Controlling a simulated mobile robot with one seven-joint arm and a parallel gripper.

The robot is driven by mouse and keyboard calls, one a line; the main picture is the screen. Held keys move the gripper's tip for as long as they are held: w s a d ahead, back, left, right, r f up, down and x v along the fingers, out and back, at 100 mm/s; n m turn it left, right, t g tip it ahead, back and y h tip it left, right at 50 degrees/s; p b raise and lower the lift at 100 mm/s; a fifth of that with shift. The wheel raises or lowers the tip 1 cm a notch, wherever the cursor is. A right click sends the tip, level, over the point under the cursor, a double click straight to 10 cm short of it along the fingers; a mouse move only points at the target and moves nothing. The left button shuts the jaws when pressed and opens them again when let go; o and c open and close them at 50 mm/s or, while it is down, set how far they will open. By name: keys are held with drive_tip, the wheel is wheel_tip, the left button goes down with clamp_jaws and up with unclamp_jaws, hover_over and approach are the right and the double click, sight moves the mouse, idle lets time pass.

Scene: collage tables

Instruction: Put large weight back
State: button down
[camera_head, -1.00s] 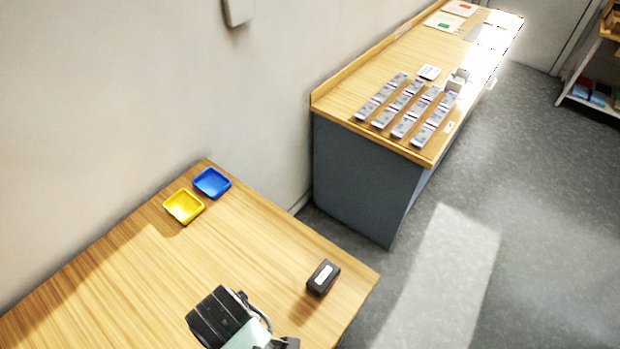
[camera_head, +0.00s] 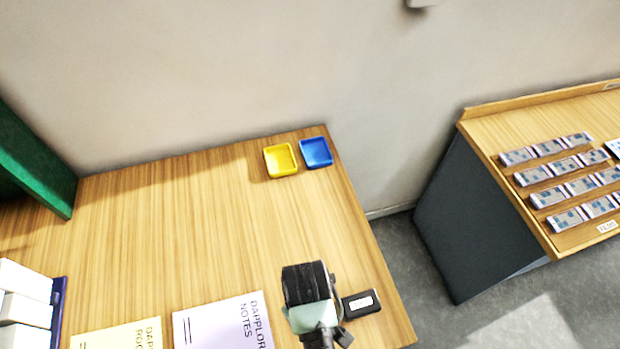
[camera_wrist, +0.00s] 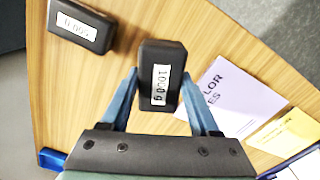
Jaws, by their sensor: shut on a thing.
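A large black weight labelled 1000 g (camera_wrist: 160,65) is held between the two blue fingers of my gripper (camera_wrist: 159,84) in the wrist view. In the head view it is the black block (camera_head: 304,280) at the end of my gripper, over the front right part of the table. A smaller black weight labelled 500 g (camera_wrist: 80,25) lies apart from it on the table. That one also shows in the head view (camera_head: 361,303), just right of my gripper.
A yellow tray (camera_head: 280,160) and a blue tray (camera_head: 316,153) sit at the back right of the table (camera_head: 190,220). A lilac booklet (camera_head: 222,325) and a yellow booklet (camera_head: 120,338) lie at the front. A second table with several card stacks (camera_head: 565,190) stands right, across a gap.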

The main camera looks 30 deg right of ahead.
drive_tip(key=shift+w+d+f, duration=0.1)
drive_tip(key=shift+d+f, duration=0.05)
drive_tip(key=shift+f, duration=2.05)
drive_tip(key=shift+f, duration=0.1)
drive_tip(key=shift+c, duration=0.6)
unclamp_jaws()
drive_tip(key=shift+f, duration=0.1)
